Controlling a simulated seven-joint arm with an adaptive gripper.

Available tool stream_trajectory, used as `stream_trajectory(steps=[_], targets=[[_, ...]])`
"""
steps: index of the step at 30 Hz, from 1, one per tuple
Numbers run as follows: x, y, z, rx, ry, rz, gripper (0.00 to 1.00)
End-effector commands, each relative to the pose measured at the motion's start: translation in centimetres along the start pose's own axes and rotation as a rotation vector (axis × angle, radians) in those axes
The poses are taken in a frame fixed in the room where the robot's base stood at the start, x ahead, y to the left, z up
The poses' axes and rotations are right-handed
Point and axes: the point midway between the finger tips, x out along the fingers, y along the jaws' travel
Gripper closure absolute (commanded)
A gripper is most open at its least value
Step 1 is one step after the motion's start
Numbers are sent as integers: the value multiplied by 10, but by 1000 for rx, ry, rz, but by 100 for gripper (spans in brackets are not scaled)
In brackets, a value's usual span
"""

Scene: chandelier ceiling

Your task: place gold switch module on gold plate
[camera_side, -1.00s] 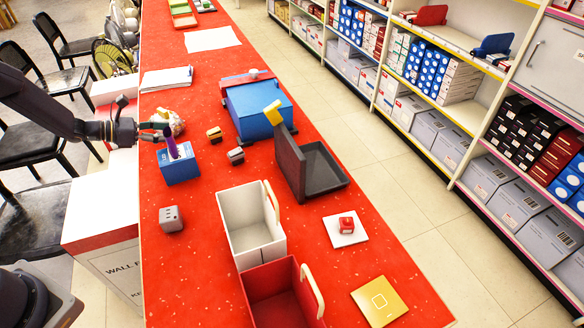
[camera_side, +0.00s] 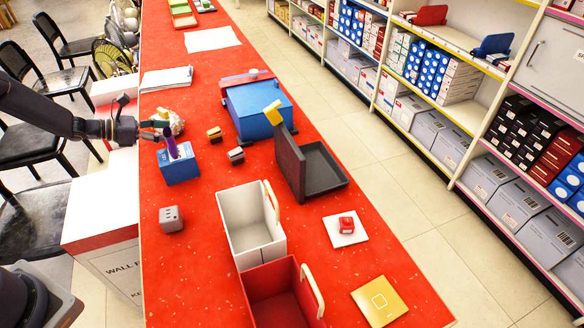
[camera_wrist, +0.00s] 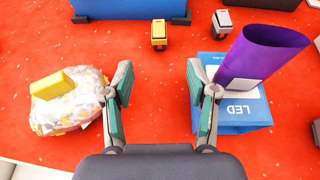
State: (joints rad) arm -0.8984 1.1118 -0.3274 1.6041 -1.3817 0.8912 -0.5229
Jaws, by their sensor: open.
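The gold switch module (camera_side: 215,134) is a small gold and dark block on the red table, beyond the blue LED box. In the wrist view the gold switch module (camera_wrist: 159,35) lies ahead of my gripper, roughly centred between the fingers and apart from them. My gripper (camera_wrist: 159,84) is open, with nothing between its green-padded fingers. In the side view my gripper (camera_side: 164,130) is above the table's left part, by the LED box. The gold plate (camera_side: 370,309) is a flat gold square with a pale square outline, lying bare at the near right of the table.
The blue LED box (camera_wrist: 245,112) with a purple piece (camera_wrist: 262,50) sticking up is close to the right finger. A crumpled wrapper with a yellow block (camera_wrist: 52,84) is left. A grey module (camera_side: 236,155), grey tray (camera_side: 325,172) and white bin (camera_side: 240,205) stand nearby.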

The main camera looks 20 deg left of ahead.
Motion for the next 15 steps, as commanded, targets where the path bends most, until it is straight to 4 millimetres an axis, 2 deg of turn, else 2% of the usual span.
stream_trajectory(steps=[3,9,15], targets=[[30,-2,0,1,-2,-5,42],[75,-2,0,0,-1,-3,42],[99,-1,0,0,0,-1,42]])
